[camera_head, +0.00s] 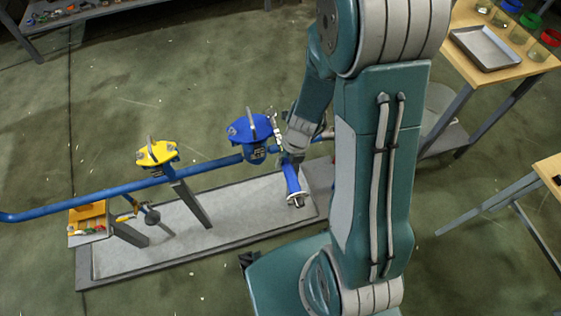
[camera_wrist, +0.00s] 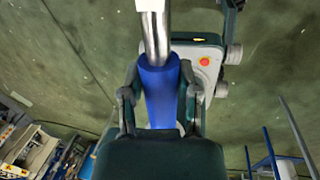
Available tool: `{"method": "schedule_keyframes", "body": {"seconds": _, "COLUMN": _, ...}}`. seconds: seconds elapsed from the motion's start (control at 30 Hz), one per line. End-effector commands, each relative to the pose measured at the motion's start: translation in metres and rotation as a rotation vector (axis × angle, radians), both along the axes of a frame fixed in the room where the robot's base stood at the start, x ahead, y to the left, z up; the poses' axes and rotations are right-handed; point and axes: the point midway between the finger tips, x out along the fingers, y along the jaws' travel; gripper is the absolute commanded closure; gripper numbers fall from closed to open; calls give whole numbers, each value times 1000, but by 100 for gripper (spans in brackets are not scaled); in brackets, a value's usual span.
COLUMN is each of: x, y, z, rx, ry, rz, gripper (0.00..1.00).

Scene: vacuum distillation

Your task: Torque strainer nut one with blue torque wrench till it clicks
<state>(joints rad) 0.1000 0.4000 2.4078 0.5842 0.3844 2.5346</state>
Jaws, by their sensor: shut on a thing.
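My gripper (camera_wrist: 160,103) is shut on the blue handle of the torque wrench (camera_wrist: 162,82); its silver shaft runs up out of the wrist view. In the head view the blue wrench (camera_head: 291,178) points down below my gripper (camera_head: 293,148), over the grey skid. A strainer with a blue lid (camera_head: 250,128) stands just left of my gripper, on the blue pipe. A strainer with a yellow lid (camera_head: 157,153) stands further left. The strainer nuts are too small to tell apart. The wrench appears apart from the strainer lids.
The blue pipe (camera_head: 100,196) runs left above the grey skid (camera_head: 180,240). An orange box (camera_head: 88,216) sits at the skid's left end. A wooden table with a metal tray (camera_head: 486,48) stands at the upper right. Open floor lies behind the strainers.

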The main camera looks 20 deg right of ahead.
Motion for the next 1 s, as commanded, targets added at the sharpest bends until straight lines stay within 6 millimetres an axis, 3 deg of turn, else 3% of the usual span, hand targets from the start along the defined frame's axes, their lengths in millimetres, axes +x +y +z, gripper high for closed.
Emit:
{"method": "schedule_keyframes", "body": {"seconds": 0.2, "x": 0, "y": -13, "z": 0, "rx": 0, "ry": -2, "rz": 69, "gripper": 100}}
{"method": "schedule_keyframes", "body": {"seconds": 0.5, "x": 0, "y": -14, "z": 0, "rx": 0, "ry": -2, "rz": 81, "gripper": 100}}
{"method": "schedule_keyframes", "body": {"seconds": 1.0, "x": 9, "y": -60, "z": 0, "rx": 0, "ry": -1, "rz": 347, "gripper": 100}}
